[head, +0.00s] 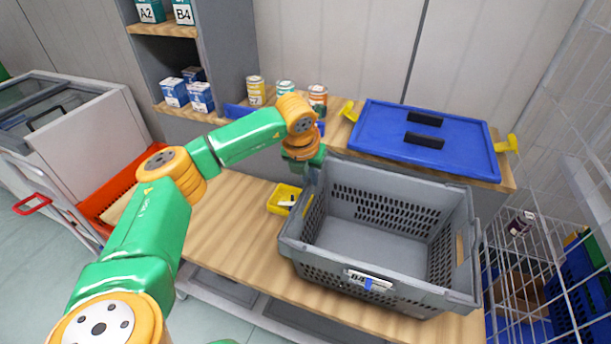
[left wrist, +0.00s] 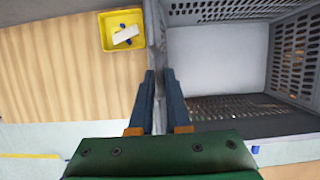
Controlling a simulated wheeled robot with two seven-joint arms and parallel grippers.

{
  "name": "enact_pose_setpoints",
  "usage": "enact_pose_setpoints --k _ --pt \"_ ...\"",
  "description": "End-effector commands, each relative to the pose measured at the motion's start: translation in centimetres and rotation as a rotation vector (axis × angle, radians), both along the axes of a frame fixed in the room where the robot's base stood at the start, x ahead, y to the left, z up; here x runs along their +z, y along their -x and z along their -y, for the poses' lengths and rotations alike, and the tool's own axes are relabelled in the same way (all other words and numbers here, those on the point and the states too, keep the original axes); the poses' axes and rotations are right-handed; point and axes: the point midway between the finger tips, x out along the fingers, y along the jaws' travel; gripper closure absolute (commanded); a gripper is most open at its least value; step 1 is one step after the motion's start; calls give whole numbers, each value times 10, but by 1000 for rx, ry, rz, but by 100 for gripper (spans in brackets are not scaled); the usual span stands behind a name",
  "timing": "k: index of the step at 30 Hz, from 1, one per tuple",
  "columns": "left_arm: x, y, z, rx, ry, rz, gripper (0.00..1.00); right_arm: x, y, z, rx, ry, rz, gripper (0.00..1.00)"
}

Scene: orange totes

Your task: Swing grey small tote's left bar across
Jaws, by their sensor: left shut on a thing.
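The grey small tote (head: 380,295) stands on the wooden bench, empty, with perforated walls and a label on its front. Its left side edge, with the left bar (left wrist: 155,35), runs up between my fingers in the left wrist view; bar and rim are hard to tell apart. My left gripper (head: 314,172) reaches down at the tote's back left corner in the head view. In the left wrist view its fingers (left wrist: 159,82) straddle this edge and are shut on it. The fingertips are partly hidden in the head view. My right gripper is not in view.
A yellow bin (head: 282,199) sits close left of the tote. A blue lid or tote (head: 425,140) with yellow handles lies behind it, beside several cans (head: 318,100). A wire cage (head: 545,250) stands at the right. The bench (head: 235,235) is clear on the left.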

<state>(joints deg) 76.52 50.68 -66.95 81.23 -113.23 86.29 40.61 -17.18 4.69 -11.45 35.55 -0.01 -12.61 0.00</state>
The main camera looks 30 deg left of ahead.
Motion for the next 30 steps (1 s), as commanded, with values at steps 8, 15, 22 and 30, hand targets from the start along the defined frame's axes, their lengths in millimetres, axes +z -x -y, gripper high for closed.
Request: enact_pose_setpoints --k 8,15,22,30 --pt "7 -3 15 -5 3 -2 96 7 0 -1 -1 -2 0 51" --pt "7 -4 19 -3 3 -2 96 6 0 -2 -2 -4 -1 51" --pt "7 -7 31 -5 2 -2 96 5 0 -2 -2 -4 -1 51" --pt "7 -7 34 -3 2 -3 96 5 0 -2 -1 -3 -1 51"
